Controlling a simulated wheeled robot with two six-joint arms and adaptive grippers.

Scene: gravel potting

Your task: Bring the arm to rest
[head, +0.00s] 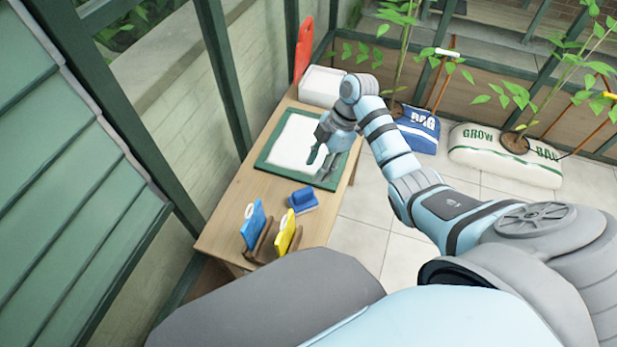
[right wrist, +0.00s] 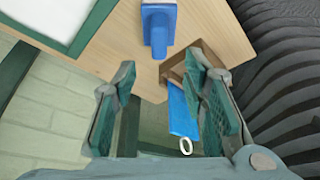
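My right arm reaches in from the right in the head view. Its gripper (head: 320,161) is over the green-framed white board (head: 265,163) on the wooden table (head: 222,213). In the right wrist view this gripper (right wrist: 164,76) has its two fingers wide apart with nothing between them. A blue tool with a white ring (right wrist: 180,110) shows beyond the fingers, close to the right finger in the picture, and does not appear held. My left gripper is in neither view.
A white container (head: 320,84) and red object (head: 303,48) stand behind. Soil bags (head: 417,132) (head: 480,148) with plants lie on the floor.

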